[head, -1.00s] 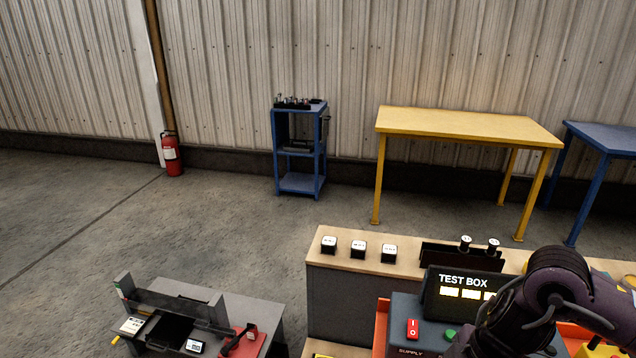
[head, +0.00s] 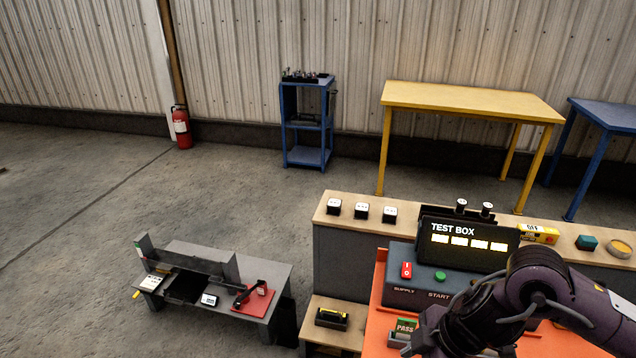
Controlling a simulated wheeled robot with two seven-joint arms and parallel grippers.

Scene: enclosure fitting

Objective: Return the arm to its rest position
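One of my arms, dark purple-grey, comes in from the lower right in the head view and bends over the orange bench top (head: 375,318). Its wrist reaches down to the bottom edge of the picture. The fingertips of that arm do not show. The arm covers part of the bench in front of the test box (head: 468,243). No arm comes in from the left.
A grey side table (head: 255,262) with a fixture stands at lower left. A wooden shelf (head: 345,222) carries several small white-topped blocks. A blue cart (head: 306,125) and a yellow table (head: 470,98) stand farther back. The floor between is clear.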

